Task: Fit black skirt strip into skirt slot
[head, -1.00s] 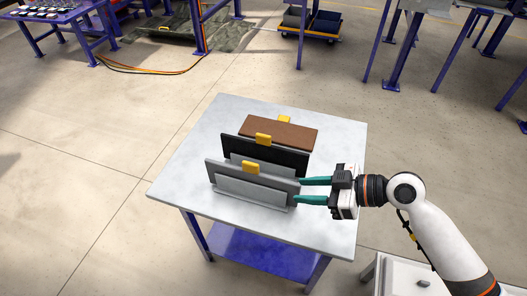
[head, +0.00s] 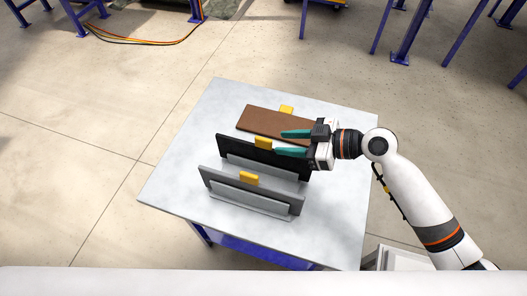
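The black skirt strip (head: 231,150) stands on edge in a rack on the small table, with a yellow tab (head: 263,143) on its top edge. A grey strip (head: 215,178) stands in front of it and a brown strip (head: 262,121) leans behind it; both have yellow tabs. My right gripper (head: 279,143) comes in from the right with its two teal fingers apart. The fingers are over the right part of the black strip, close to its yellow tab, and hide part of it. I cannot tell whether they touch it. My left gripper and the skirt slot are not in view.
The grey table top (head: 180,185) is clear to the left of the strips and in front of them. Blue-legged frames stand on the floor at the back right. Orange and black cables (head: 150,41) lie on the floor at the back left.

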